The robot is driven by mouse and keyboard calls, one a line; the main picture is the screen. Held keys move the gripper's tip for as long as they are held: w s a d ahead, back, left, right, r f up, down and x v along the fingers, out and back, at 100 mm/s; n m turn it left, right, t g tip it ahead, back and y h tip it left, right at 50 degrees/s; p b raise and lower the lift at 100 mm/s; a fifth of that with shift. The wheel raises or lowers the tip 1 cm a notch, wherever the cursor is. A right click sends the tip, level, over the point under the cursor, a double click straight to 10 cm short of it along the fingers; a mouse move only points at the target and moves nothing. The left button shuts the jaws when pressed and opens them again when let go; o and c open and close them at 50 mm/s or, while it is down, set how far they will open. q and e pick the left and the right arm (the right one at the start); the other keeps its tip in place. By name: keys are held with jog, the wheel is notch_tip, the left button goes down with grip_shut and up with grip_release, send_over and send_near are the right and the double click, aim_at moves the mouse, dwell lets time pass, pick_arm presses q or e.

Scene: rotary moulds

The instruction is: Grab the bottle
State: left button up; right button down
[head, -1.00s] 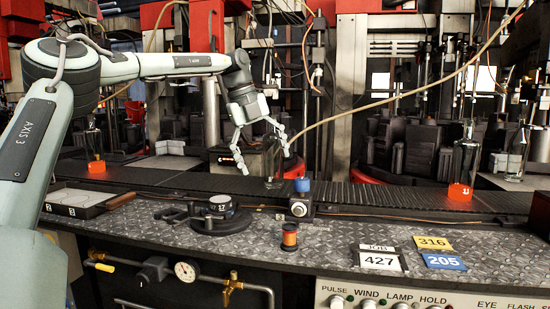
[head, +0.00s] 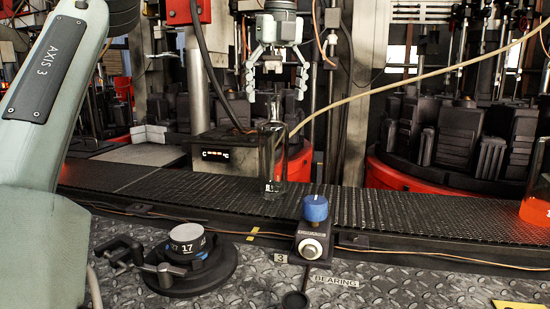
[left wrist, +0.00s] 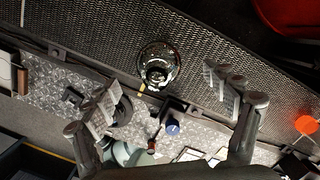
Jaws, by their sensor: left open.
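A clear, empty glass bottle (head: 272,158) stands upright on the dark conveyor belt, left of the middle in the head view. My left gripper (head: 275,88) hangs above it, pointing down, with its two fingers spread and nothing between them. The fingertips are just above the bottle's neck, apart from it. In the left wrist view the bottle (left wrist: 158,62) shows from above, its mouth facing the camera, beyond and roughly between the open fingers of my left gripper (left wrist: 163,88). My right gripper is not in view.
A blue-knobbed control (head: 315,208) stands in front of the belt, right of the bottle. A box with a lit display (head: 215,153) is behind it. A round dial fixture (head: 187,245) sits on the metal counter. An orange-filled vessel (head: 536,205) is at far right.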

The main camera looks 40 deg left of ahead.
aim_at(272, 124)
pick_arm(q)
jog(key=f, duration=0.5)
jog(key=a+f, duration=0.1)
jog(key=f, duration=0.1)
jog(key=shift+f, duration=0.2)
jog(key=c, duration=1.9)
grip_shut()
jog(key=shift+r, duration=0.15)
